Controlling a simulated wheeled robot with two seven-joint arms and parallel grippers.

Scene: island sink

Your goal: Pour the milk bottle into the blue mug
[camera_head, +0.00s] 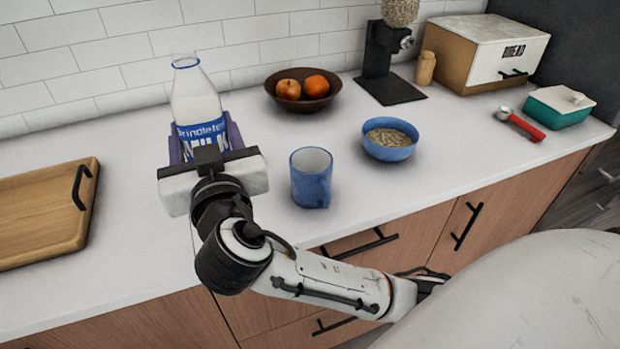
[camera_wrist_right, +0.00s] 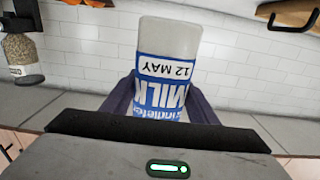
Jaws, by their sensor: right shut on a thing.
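The milk bottle (camera_head: 196,98) is clear glass with white milk and a blue label, and it stands upright on the left part of the counter. My right gripper (camera_head: 205,137) is shut on the milk bottle, with a finger on each side of the label. In the right wrist view the bottle (camera_wrist_right: 168,70) shows upside down between the fingers. Its base is hidden by my gripper in the head view, so I cannot tell whether it touches the counter. The blue mug (camera_head: 311,180) stands upright to the right of my gripper, apart from it. My left gripper is not in view.
A blue bowl of oats (camera_head: 389,146) stands right of the mug. A fruit bowl (camera_head: 303,97) is behind it. A wooden tray (camera_head: 50,205) lies at left. A grinder (camera_head: 385,60), bread box (camera_head: 492,53), red-handled scoop (camera_head: 522,125) and teal container (camera_head: 559,106) are at right.

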